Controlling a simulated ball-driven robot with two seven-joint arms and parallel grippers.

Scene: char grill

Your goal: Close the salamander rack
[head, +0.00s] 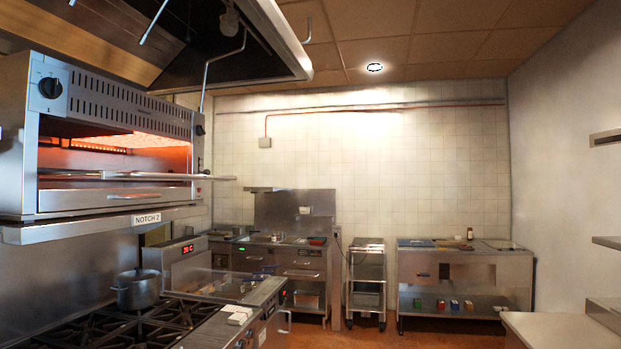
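The salamander (115,92) is a steel grill unit mounted on the wall at the left of the head view, above the range. Its open cavity glows orange. The salamander rack (165,177) shows as a thin steel edge low in the opening. Its bar-like front reaches to the right past the unit's side, so the rack appears to stick out from the cavity. The rack's inner part is hidden. Below it is a lower front panel with a bar handle (133,196). Neither of my grippers is in view.
A "NOTCH 2" label (147,218) is on the shelf under the salamander. Below are a gas range (110,327) with a pot (137,290). An extraction hood hangs above. A wheeled rack (366,285) and a steel counter (465,268) stand at the back. The floor between is clear.

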